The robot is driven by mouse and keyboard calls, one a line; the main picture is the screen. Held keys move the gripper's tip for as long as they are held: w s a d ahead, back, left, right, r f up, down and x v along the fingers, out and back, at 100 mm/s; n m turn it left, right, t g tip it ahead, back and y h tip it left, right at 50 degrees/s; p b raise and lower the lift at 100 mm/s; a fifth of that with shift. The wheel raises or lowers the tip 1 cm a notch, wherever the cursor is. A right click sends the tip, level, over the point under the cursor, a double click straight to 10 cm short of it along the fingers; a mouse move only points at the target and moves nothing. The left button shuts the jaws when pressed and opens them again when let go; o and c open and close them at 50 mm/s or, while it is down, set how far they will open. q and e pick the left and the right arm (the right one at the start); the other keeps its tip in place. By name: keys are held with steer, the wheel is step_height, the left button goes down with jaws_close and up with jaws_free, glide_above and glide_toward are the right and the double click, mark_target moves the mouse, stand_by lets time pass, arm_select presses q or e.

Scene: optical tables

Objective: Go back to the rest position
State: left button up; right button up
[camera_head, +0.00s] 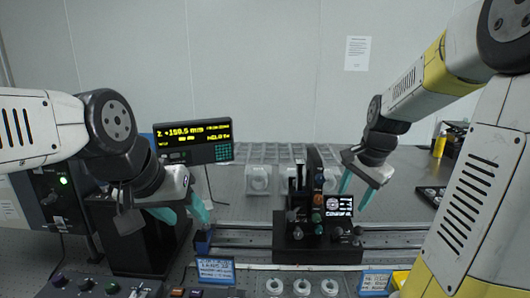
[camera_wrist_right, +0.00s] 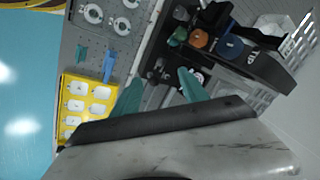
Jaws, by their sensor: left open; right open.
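My left gripper (camera_head: 188,212) is at the left of the head view, with teal fingers pointing down and to the right, above the table beside a small blue block (camera_head: 203,241). It is open and I see nothing between its fingers. My right gripper (camera_head: 354,190) hangs at the right of the black stage with knobs and a small screen (camera_head: 318,246). Its teal fingers are apart and empty. In the right wrist view the same gripper (camera_wrist_right: 160,92) shows its two fingers spread, with the black knobbed stage (camera_wrist_right: 255,55) beyond them.
A display with yellow digits (camera_head: 193,142) stands behind my left arm. Rails (camera_head: 395,238) run across the optical table. Blue-framed signs (camera_head: 215,270) and white rings (camera_head: 301,287) lie in front. A yellow tray (camera_wrist_right: 88,100) shows in the right wrist view. Clear storage bins (camera_head: 260,178) stand at the back.

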steer(key=s+a+r+n+t, duration=0.1)
steer(key=s+a+r+n, duration=0.2)
steer(key=s+a+n, duration=0.2)
steer(key=s+a+r+n+t+y, duration=0.1)
steer(key=s+a+r+n, duration=0.2)
steer(key=s, duration=0.8)
steer(key=a+n, duration=0.2)
steer(key=n, duration=0.1)
steer(key=shift+s+a+r+n, duration=0.25)
steer(key=shift+s+n, duration=0.05)
steer(key=shift+s, duration=0.1)
